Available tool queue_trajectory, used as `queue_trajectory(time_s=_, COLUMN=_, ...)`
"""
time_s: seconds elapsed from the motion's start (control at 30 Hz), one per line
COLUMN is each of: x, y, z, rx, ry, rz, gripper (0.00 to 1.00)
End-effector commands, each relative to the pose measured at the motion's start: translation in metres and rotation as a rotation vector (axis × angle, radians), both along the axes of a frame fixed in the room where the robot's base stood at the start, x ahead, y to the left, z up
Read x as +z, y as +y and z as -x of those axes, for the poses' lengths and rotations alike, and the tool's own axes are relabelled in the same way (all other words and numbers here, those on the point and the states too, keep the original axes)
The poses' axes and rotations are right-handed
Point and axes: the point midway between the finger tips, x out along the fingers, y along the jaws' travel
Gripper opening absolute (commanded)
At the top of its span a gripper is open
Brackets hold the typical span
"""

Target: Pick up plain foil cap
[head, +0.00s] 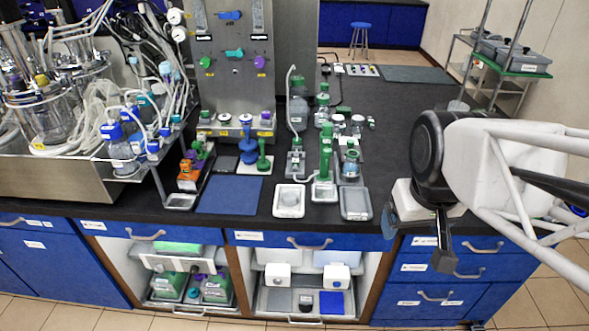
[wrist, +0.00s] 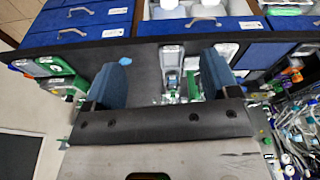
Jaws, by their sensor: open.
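I cannot pick out the plain foil cap with certainty. A small pale rounded thing (head: 289,197) sits in a white tray (head: 280,212) near the front of the bench, but it is too small to identify. My gripper (head: 418,238) hangs at the bench's front edge, well to the right of that tray. In the wrist view my gripper (wrist: 163,75) shows two blue fingers spread wide apart with nothing held between them.
A grey tray (head: 356,216) and green-topped bottles (head: 325,160) stand left of my gripper. A blue mat (head: 230,194) lies further left, beside bioreactor vessels and tubing (head: 125,150). Open shelves hold boxes below. The bench top (head: 405,105) is largely clear at the back.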

Motion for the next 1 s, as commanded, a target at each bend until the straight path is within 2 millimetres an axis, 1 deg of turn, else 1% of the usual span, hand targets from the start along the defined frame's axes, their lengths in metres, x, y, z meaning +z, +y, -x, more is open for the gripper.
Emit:
queue_trajectory(time_s=0.03, x=-0.001, y=0.003, z=-0.010, rx=0.033, ry=0.008, rz=0.005, gripper=0.81)
queue_trajectory(time_s=0.27, x=-0.003, y=0.022, z=-0.063, rx=0.228, ry=0.037, rz=0.035, gripper=0.81)
queue_trajectory(time_s=0.57, x=-0.018, y=0.053, z=-0.133, rx=0.489, ry=0.073, rz=0.071, gripper=0.81)
queue_trajectory(time_s=0.77, x=-0.035, y=0.079, z=-0.178, rx=0.665, ry=0.095, rz=0.092, gripper=0.81)
queue_trajectory(time_s=1.0, x=-0.064, y=0.114, z=-0.229, rx=0.877, ry=0.121, rz=0.113, gripper=0.81)
